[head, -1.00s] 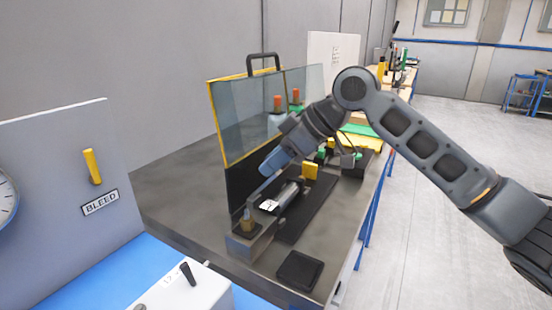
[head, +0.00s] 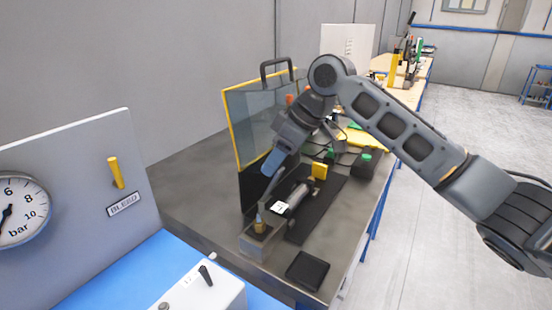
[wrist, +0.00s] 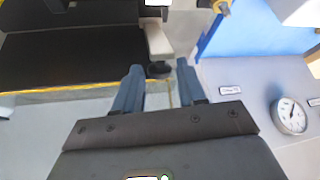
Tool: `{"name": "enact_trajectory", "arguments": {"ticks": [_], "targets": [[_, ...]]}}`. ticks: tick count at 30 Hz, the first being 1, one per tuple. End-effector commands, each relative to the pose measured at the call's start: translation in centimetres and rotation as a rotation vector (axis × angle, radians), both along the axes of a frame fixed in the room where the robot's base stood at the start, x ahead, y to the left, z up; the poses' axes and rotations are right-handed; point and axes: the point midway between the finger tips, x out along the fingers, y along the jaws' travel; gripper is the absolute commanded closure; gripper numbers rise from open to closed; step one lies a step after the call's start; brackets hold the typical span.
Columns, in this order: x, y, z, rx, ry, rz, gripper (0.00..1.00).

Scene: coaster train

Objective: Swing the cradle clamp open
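The fixture on the bench has a metal cylinder (head: 299,193) with a white label lying along a black base (head: 318,217). A yellow block (head: 319,171) stands at its far end, and a grey block (head: 258,243) with a brass fitting (head: 260,226) at its near end. I cannot tell for certain which part is the cradle clamp. My gripper (head: 270,166) hangs above the cylinder's left side, beside the clear guard. In the wrist view its blue fingers (wrist: 159,67) are apart. A pale grey bar with a dark round end (wrist: 157,45) shows beyond and between the fingertips; contact cannot be told.
The yellow-framed guard (head: 250,122) stands close on the left of the gripper. A black tray (head: 306,269) lies at the bench's front corner. The panel with the pressure gauge (head: 20,212) and yellow bleed lever (head: 116,173) is at the left. The floor on the right is clear.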

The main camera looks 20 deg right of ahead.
Motion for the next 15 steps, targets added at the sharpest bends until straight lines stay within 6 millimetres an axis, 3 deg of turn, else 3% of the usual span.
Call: {"name": "enact_trajectory", "arguments": {"ticks": [4, 15], "targets": [[0.0, 0.0, 0.0, 0.0, 0.0, 0.0, 0.46], [-0.3, -0.5, 1.1, 0.001, -0.002, 0.0, 0.46]]}}
